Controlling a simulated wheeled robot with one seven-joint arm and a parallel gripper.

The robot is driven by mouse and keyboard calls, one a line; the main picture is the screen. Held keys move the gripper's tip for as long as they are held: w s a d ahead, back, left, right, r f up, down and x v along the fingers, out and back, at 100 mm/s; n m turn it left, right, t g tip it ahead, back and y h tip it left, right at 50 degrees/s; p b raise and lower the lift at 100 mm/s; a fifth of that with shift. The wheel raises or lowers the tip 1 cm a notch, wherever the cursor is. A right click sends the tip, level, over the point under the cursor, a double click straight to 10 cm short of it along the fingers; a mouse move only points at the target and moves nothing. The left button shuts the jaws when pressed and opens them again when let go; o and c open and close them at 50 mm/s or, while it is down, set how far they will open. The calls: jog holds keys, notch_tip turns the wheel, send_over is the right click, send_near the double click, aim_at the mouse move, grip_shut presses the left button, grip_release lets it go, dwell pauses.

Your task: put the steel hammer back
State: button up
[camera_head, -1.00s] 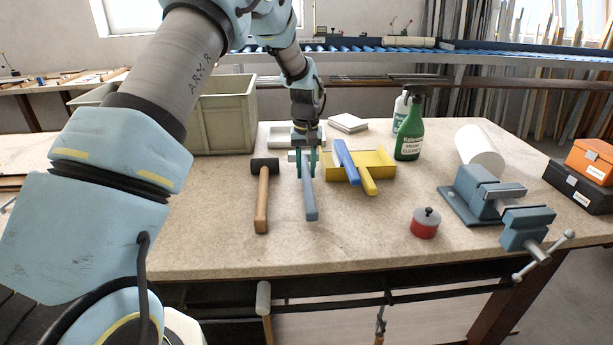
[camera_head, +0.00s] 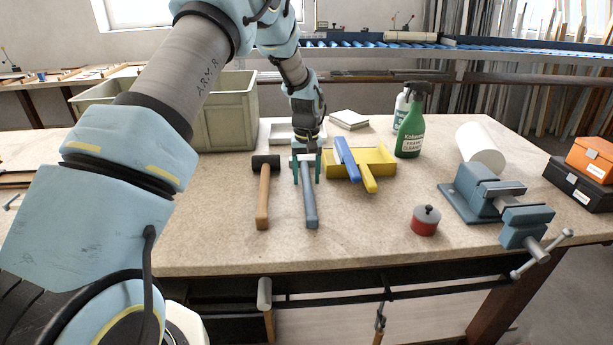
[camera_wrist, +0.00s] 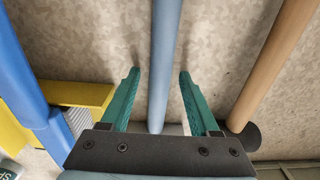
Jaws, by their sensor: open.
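The steel hammer, with a blue-grey handle (camera_head: 311,208) and a grey head, lies on the workbench (camera_head: 380,235) with its handle towards the front edge. My gripper (camera_head: 307,180) is over it near the head, pointing down. In the wrist view the two green fingers (camera_wrist: 160,88) are open, one on each side of the handle (camera_wrist: 163,45), with a gap on both sides. The gripper's palm hides part of the head. Below the bench front runs a dark rail (camera_head: 345,296), where a tool with a pale head (camera_head: 264,292) hangs.
A black-headed mallet (camera_head: 263,200) lies close left of the hammer. A yellow tray (camera_head: 378,160) with blue- and yellow-handled tools is close right. A red-based pot (camera_head: 425,222), a vise (camera_head: 490,196) and a green spray bottle (camera_head: 411,135) stand further right. The bench front is clear.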

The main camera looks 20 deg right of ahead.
aim_at(306, 177)
notch_tip(306, 177, up, 12)
jog(key=b, duration=0.4)
jog(key=s+a+n, duration=0.1)
jog(key=s+a, duration=0.1)
jog(key=a, duration=0.8)
jog(key=s+a, duration=0.2)
jog(key=a, duration=0.8)
jog(key=s+a+f+n+t, duration=0.1)
jog(key=s+a+f, duration=0.1)
jog(key=s+a, duration=1.1)
jog(key=a, duration=0.2)
jog(key=shift+s+a, duration=0.3)
jog(key=shift+s, duration=0.05)
jog(key=shift+f, duration=0.1)
